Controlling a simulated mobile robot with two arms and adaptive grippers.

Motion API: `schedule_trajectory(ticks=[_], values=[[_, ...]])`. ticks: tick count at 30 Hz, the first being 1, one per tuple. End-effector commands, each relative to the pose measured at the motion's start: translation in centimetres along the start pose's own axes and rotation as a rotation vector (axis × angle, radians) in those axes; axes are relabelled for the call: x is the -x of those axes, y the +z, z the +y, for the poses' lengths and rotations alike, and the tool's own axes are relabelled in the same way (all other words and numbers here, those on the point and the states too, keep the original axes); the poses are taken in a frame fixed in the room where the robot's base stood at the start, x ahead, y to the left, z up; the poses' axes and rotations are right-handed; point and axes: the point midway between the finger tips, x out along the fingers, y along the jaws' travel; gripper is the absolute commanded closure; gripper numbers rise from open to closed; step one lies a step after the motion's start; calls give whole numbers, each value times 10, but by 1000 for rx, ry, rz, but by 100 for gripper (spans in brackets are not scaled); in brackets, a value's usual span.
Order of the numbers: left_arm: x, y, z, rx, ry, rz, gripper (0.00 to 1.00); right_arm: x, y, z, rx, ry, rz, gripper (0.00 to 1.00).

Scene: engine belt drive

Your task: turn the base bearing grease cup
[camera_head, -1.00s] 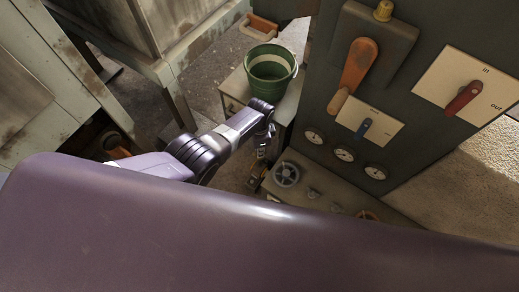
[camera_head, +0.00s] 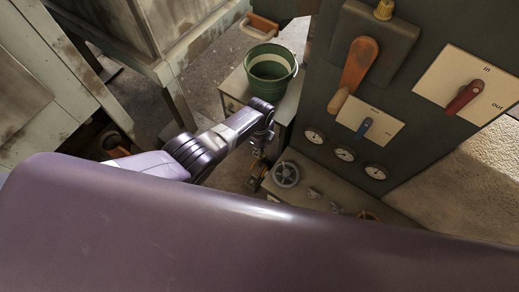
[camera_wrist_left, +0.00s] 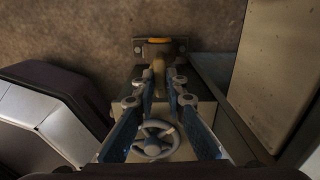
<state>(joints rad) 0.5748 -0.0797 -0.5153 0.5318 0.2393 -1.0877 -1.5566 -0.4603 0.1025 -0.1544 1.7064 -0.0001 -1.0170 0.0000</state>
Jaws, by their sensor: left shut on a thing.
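My left gripper (camera_head: 257,172) reaches down beside the low base of the dark machine. In the left wrist view its two blue-sided fingers (camera_wrist_left: 157,92) are closed in on a dull brass piece, the base bearing grease cup (camera_wrist_left: 158,72), which stands by a small plate with a yellow part. The fingers hide part of the cup. In the head view the cup is too small and too covered to make out. My right gripper is not in view.
A grey handwheel (camera_head: 286,174) sits on the base close to my left gripper. The upright panel (camera_head: 400,95) carries levers and gauges (camera_head: 344,154). A green bucket (camera_head: 270,70) stands on a low box behind. My own purple body covers the foreground.

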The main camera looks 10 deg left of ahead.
Motion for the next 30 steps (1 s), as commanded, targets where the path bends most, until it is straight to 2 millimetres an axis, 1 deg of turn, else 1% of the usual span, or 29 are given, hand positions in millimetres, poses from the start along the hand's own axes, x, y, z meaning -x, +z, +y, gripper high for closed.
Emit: schedule_trajectory(ticks=[8, 19, 20, 24, 30], values=[[0, 0, 0, -50, 0, 0, 100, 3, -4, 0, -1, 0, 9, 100], [0, 0, 0, -54, 0, 0, 100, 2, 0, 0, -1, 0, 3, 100], [0, 0, 0, -54, 0, 0, 88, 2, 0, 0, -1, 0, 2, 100], [0, 0, 0, -53, 0, 0, 72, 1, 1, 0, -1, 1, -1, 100], [0, 0, 0, -52, 0, 0, 71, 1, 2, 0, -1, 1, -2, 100]])
